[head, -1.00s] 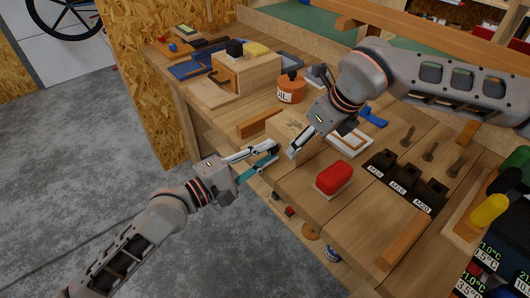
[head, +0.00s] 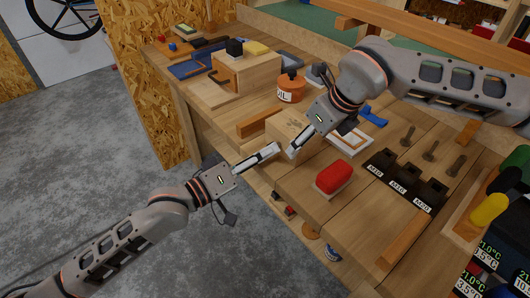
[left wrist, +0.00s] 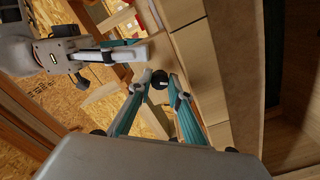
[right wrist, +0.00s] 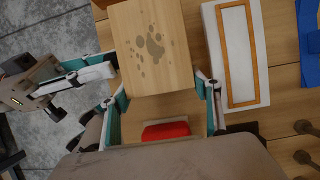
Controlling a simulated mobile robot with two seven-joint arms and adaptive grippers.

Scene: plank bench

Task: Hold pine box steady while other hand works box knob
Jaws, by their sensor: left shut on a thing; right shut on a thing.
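A small dark round knob (left wrist: 160,78) shows in the left wrist view, between my left fingertips. My left gripper (head: 276,148) comes from the front and is shut on the knob. The fingers hide the knob in the head view.
A red-topped block (head: 333,177) lies right of the box, and a white framed panel (head: 350,138) behind it. A wooden strip (head: 262,121) lies to its left. An orange tin (head: 291,88) stands further back. Labelled black bins (head: 405,183) stand to the right. Open floor lies at front left.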

